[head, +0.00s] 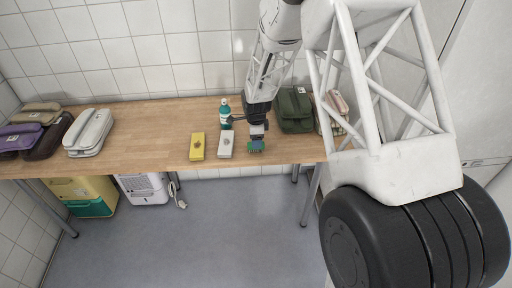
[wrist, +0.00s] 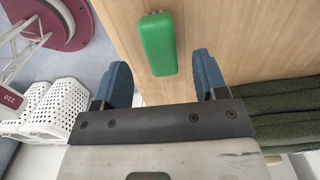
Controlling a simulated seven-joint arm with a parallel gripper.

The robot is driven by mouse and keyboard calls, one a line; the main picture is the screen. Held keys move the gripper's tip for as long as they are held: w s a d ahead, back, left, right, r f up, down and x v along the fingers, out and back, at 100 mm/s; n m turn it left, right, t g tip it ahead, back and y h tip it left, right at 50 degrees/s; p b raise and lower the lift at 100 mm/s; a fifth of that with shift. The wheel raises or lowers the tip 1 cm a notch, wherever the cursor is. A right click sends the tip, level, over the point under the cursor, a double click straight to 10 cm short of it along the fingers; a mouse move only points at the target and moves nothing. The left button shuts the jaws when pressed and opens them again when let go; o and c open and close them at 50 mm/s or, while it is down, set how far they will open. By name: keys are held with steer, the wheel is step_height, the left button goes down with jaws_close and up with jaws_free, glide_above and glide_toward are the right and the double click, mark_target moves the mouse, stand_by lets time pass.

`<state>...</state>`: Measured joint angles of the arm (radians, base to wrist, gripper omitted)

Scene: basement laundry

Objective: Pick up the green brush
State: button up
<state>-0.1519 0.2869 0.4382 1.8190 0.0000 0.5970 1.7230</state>
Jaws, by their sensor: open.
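The green brush (wrist: 157,45) lies on the wooden table in the wrist view, seen as a plain rounded green block with a few small dark bits at its top end. My gripper (wrist: 163,78) is open, its two blue fingers spread wide on the left and right. The brush is between the lines of the fingers, mostly ahead of their tips, and nothing is held. In the head view the brush (head: 256,147) shows near the table's front edge, just below my gripper (head: 257,132). Whether a finger touches it cannot be told.
A grey-white block (head: 226,145) and a yellow block (head: 197,146) lie left of the brush. A teal bottle (head: 225,114) stands behind them.

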steer(key=shift+w+f, duration=0.1)
steer(key=shift+f, duration=2.1)
steer(key=shift+c, duration=0.3)
steer(key=c, duration=1)
steer(key=shift+r, duration=0.1)
steer(key=shift+r, duration=1.05)
steer(key=shift+s+r, duration=0.45)
steer(key=shift+r, duration=0.25)
steer(key=s, duration=0.5)
steer(key=s+d+r, duration=0.1)
steer(key=s, duration=0.4)
steer(key=s+d, duration=0.1)
steer(key=s, duration=0.4)
steer(key=shift+d+r, duration=0.15)
steer(key=shift+d, duration=0.05)
